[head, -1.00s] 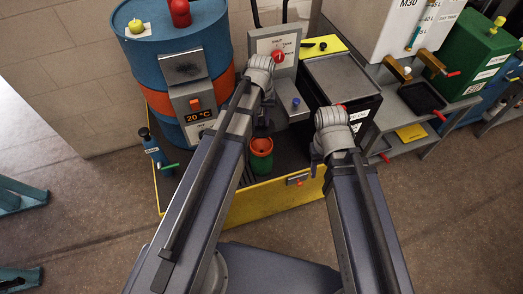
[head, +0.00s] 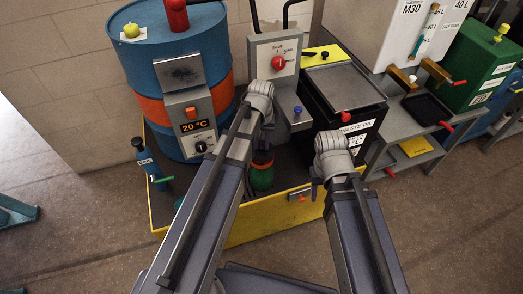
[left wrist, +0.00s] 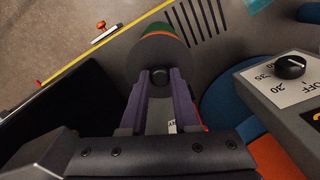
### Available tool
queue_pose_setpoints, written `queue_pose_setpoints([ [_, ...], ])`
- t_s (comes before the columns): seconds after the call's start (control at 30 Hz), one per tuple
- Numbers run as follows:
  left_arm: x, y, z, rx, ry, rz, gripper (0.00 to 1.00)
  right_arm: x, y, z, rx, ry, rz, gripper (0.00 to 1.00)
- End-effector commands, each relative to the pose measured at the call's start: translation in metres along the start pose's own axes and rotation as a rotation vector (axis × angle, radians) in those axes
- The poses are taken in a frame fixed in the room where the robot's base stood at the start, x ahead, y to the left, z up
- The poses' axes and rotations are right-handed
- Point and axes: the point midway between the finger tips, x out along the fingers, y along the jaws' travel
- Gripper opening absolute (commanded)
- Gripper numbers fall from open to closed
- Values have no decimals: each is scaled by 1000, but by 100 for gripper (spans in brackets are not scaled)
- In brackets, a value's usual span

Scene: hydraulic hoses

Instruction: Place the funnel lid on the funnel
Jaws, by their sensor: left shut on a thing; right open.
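The funnel lid (left wrist: 142,68), a dark grey disc, shows in the left wrist view. My left gripper (left wrist: 161,84) is shut on the small knob at its middle. A green and orange rim of the funnel (left wrist: 160,32) shows just past the lid's far edge. In the head view the green funnel (head: 262,178) stands in the yellow-edged tray, its top largely covered by the lid and my arm. I cannot tell whether the lid touches the funnel. My right gripper (head: 316,189) is open, right of the funnel; its fingers are mostly hidden by its wrist.
The blue and orange drum (head: 165,55) stands behind left of the funnel. A grey panel with a red knob (head: 279,62) is behind it. The black waste oil bin (head: 340,90) is to the right. The tray's yellow front edge (head: 245,228) is close in front.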

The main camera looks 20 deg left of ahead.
Motion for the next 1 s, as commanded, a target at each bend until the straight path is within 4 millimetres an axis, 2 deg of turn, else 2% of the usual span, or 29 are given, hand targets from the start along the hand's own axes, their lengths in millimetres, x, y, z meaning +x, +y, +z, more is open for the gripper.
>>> queue_pose_setpoints([
  [0.03,13,0,0,0,0,0,0,13,-1,-1,0,0,0,50],
  [0.17,28,0,0,0,0,0,0,27,-3,-2,0,0,0,50],
  [0.63,32,0,0,0,0,0,0,32,-3,-2,0,0,0,50],
  [0.67,30,0,0,0,0,0,33,30,-3,-2,0,0,0,50],
  [0.9,30,0,0,0,0,0,60,29,-3,-2,0,0,0,50],
  [1.0,30,0,0,0,0,0,60,29,-3,-2,0,0,0,50],
])
